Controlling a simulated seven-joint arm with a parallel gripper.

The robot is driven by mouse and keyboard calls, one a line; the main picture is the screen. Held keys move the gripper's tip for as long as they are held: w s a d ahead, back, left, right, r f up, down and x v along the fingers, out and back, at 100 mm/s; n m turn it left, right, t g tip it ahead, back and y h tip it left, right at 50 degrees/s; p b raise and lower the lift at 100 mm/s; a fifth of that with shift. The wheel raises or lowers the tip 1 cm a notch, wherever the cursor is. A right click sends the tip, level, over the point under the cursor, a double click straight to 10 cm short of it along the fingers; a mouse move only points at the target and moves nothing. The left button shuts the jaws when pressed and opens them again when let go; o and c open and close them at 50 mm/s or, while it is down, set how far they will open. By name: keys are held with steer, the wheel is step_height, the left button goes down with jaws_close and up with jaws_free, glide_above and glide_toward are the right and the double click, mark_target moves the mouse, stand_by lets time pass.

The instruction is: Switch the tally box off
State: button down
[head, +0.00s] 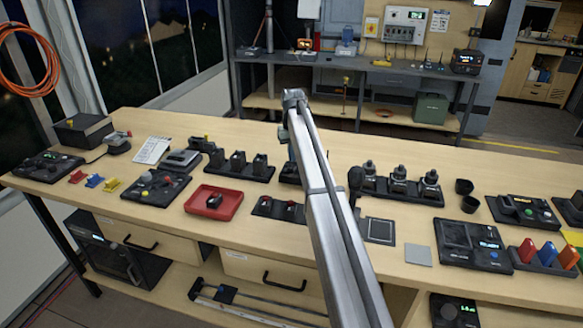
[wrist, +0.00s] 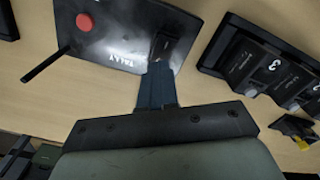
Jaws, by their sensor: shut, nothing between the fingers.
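The tally box (wrist: 115,45) is a dark box at the top of the wrist view, marked TALLY. It has a round red button or lamp (wrist: 85,22) on its face and a thin black rod beside it. A black switch (wrist: 168,47) sits near the box's right edge; its position is not readable. My gripper (wrist: 160,72) is shut and empty, with its fingertips right at the switch end of the box. I cannot tell whether they touch.
A dock with several numbered dark blocks (wrist: 275,68) stands right of the box in the wrist view; a similar dock (head: 238,167) is left of my arm in the head view. A red tray (head: 213,203), socketed black units (head: 398,187) and control panels crowd the bench.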

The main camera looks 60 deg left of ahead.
mark_target(293, 165)
steer(key=shift+r, duration=2.5)
